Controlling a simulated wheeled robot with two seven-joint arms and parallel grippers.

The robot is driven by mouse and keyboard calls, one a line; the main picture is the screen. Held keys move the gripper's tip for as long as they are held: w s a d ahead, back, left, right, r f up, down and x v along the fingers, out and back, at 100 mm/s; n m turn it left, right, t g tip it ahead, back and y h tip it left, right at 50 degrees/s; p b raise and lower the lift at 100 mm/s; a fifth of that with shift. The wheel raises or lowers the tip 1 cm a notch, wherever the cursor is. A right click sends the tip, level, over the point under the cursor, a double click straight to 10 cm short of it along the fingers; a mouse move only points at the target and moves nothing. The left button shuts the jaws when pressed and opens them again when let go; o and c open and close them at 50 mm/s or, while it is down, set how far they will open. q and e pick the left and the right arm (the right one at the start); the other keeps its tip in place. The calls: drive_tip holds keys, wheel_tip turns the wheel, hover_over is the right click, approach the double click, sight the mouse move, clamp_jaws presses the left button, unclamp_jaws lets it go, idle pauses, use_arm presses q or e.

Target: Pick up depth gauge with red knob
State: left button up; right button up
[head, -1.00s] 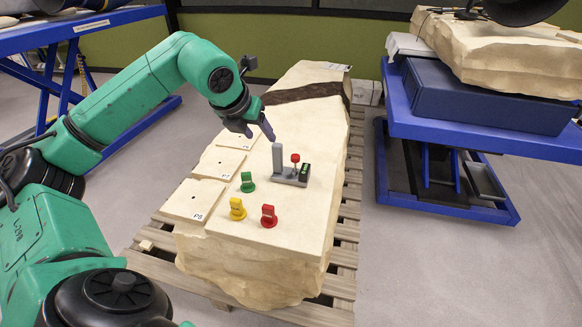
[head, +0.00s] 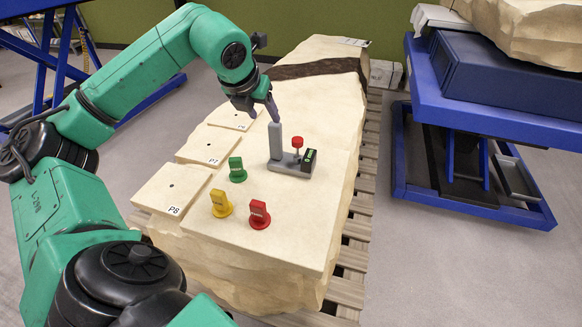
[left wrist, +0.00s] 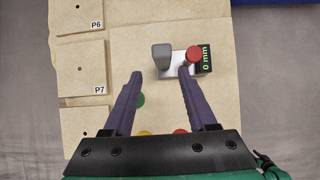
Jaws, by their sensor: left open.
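The depth gauge (head: 291,163) stands on the pale stone slab, with a grey upright block, a red knob (head: 297,142) on a post and a dark display. In the left wrist view the gauge's red knob (left wrist: 194,54) and its display reading "0 mm" (left wrist: 205,58) show ahead of the fingers. My left gripper (head: 262,112) is above the slab, just behind and left of the gauge's upright block in the head view. In the left wrist view my left gripper (left wrist: 160,74) is open and empty, its purple fingers apart. My right gripper is not in view.
A blue lift table (head: 500,112) stands at right.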

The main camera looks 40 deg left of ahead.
sight(278, 138)
use_arm(q)
drive_tip(key=x, duration=1.4)
drive_tip(key=shift+d+f, duration=0.15)
drive_tip(key=shift+f, duration=0.3)
drive_tip(key=shift+r, duration=0.1)
clamp_jaws()
drive_tip(key=shift+w+r, duration=0.1)
idle(0.4)
